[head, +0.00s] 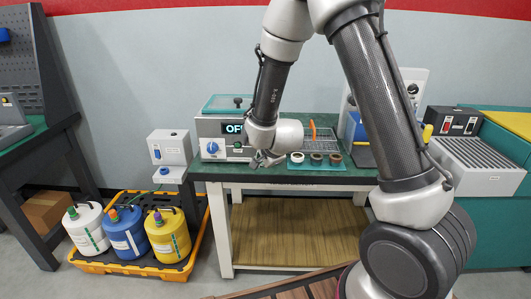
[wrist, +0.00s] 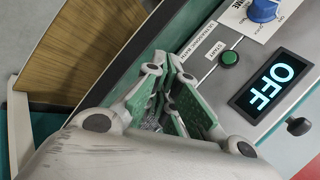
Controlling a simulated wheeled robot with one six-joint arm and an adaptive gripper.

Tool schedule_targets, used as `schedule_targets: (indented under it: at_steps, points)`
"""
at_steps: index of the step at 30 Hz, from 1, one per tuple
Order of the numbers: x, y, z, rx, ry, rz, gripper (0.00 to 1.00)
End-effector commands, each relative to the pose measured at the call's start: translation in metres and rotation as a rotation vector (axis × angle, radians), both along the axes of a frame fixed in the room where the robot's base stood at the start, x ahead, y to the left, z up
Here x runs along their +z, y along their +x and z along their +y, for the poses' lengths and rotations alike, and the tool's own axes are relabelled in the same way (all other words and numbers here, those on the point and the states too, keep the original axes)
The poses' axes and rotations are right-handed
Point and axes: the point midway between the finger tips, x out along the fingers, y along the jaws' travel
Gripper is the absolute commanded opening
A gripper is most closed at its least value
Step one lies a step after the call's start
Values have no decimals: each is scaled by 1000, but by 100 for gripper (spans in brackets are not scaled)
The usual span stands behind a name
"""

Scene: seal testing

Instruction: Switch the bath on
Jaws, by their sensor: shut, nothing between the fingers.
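The ultrasonic bath (head: 206,126) stands on the green-topped bench, with a teal lid on top. Its display (head: 234,128) reads OFF, also in the wrist view (wrist: 275,85). A blue knob (head: 212,147) sits at the left of its front panel and shows at the top of the wrist view (wrist: 262,10). The green START button (wrist: 230,58) is between knob and display in the wrist view. My gripper (head: 259,161) is in front of the bath, right of the knob. In the wrist view its fingers (wrist: 168,68) are closed and empty, left of the button and apart from it.
Several small rings (head: 316,157) lie on a teal mat right of my gripper, before a wire rack. A white box (head: 171,149) stands left of the bath. Below left, an orange tray (head: 110,265) holds white, blue and yellow canisters. The bench front edge is below my gripper.

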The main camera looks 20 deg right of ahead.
Motion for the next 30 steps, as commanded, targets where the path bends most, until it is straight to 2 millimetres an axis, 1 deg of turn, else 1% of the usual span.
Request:
schedule_targets:
  at_steps: [3,6,12,16,30]
  points:
    - [-2,17,-6,-1,0,0,0]
    - [-4,28,-9,0,0,0,0]
    - [-6,42,-14,-1,1,0,0]
    - [-6,45,-14,1,0,1,0]
    - [-6,45,-14,0,0,0,0]
